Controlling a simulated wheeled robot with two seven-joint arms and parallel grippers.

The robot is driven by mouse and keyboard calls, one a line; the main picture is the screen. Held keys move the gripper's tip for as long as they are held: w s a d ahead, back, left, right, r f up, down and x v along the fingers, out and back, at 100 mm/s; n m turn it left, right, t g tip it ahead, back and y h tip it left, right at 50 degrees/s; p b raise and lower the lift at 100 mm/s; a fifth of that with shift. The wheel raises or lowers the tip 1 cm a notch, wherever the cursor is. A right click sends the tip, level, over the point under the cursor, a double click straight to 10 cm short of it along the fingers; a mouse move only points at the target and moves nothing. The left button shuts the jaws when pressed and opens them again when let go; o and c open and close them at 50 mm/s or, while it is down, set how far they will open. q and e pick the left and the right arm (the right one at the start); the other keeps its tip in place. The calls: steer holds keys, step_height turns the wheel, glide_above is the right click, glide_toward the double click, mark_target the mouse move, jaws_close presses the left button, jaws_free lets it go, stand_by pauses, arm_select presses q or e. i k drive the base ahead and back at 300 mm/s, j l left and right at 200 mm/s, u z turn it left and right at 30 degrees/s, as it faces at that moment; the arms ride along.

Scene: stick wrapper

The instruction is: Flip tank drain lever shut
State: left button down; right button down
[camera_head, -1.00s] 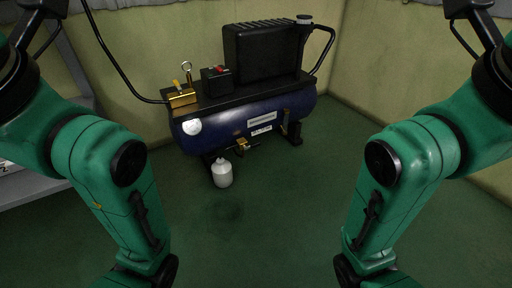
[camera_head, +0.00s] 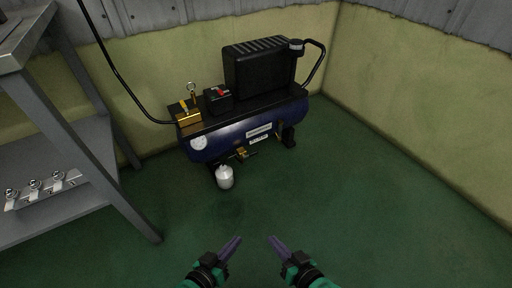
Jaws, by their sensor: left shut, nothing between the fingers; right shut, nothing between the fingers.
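A dark blue air compressor tank (camera_head: 228,139) lies on its feet by the back wall. A small brass drain valve (camera_head: 241,153) sits low at its front, with a small dark piece, perhaps its lever, at its right; the lever's position is too small to tell. My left gripper (camera_head: 236,241) and my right gripper (camera_head: 273,240) are at the bottom of the view, both shut and empty, well short of the tank and apart from each other.
A grey metal shelf unit (camera_head: 75,150) stands at the left, with several small fittings (camera_head: 35,186) on its lower shelf. A black hose (camera_head: 117,75) runs down to a brass block (camera_head: 188,118) on the tank's top. The green floor between my grippers and the tank is clear.

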mark_target(256, 152)
steer(key=i+l, duration=0.15)
steer(key=l, duration=0.25)
steer(key=i+l, duration=0.15)
steer(key=l, duration=0.25)
steer(key=u, duration=1.65)
